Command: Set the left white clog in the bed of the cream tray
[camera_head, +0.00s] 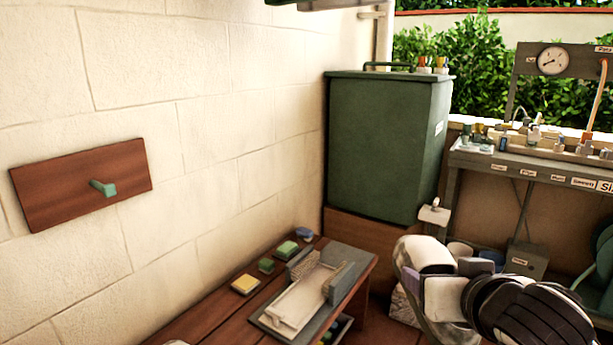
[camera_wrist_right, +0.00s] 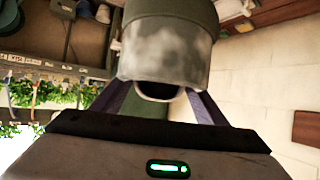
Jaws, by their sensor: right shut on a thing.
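My right gripper (camera_head: 443,273) is shut on a white clog (camera_head: 425,252), held up in the air right of the bench. In the right wrist view the clog (camera_wrist_right: 168,45) looks grey-green in shade, between the purple fingers, with a dark opening towards the camera. The cream tray (camera_head: 296,303) lies on the wooden bench, left of and apart from the clog. Its long pale bed looks empty, with grey blocks along its far end and right side. My left gripper is not in view.
Green and yellow sponge-like blocks (camera_head: 245,284) and a blue item lie beside the tray on the bench. A tall green cabinet (camera_head: 385,145) stands behind. A wooden plaque with a green peg (camera_head: 103,188) is on the wall. A cluttered shelf (camera_head: 540,165) stands at the right.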

